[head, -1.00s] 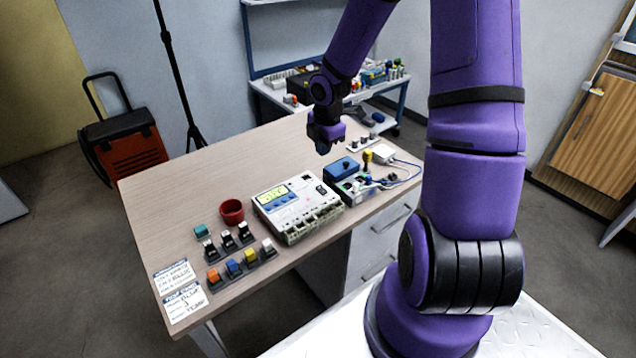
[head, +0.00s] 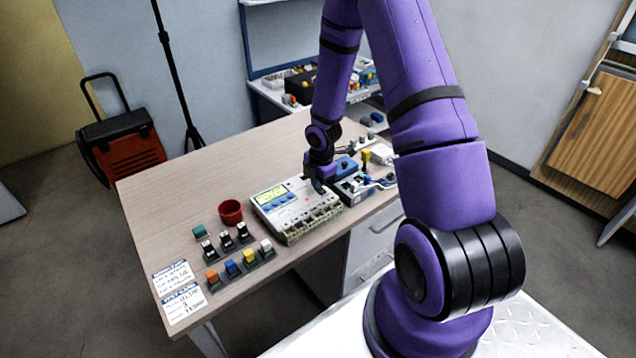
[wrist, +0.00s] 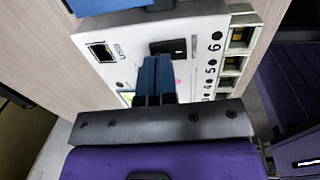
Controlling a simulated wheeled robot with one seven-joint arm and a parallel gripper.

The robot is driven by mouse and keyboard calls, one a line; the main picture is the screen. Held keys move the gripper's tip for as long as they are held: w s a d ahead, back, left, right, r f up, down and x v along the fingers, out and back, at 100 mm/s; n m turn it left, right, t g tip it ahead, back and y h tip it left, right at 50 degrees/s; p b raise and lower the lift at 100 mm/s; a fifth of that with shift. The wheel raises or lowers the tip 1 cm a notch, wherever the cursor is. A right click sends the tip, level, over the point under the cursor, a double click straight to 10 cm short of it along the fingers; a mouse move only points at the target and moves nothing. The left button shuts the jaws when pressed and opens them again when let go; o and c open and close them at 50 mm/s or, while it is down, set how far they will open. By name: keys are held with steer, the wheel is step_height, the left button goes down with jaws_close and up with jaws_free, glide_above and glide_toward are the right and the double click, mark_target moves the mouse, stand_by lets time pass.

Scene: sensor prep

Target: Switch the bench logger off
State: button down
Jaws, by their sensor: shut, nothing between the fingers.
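The bench logger (head: 283,222) is a white box on the desk with a lit yellow-green display (head: 271,194), blue buttons and a row of terminals along its front. My gripper (head: 318,187) is shut and empty, pointing down over the logger's right end. In the wrist view the closed dark-blue fingers (wrist: 155,62) reach over the logger's white top (wrist: 125,58). A black rocker switch (wrist: 170,47) lies just beyond the fingertips, partly covered by them. I cannot tell whether they touch it. A square USB port (wrist: 100,52) is beside it.
A blue box (head: 345,166) and wired parts stand close to the logger's right end. A red cup (head: 231,212) and several coloured sensor blocks (head: 233,268) are to its left, with label cards (head: 183,303) at the desk's left front. The desk's back left is clear.

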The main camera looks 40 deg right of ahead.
steer(key=shift+f, duration=0.4)
steer(key=shift+w+f, duration=0.1)
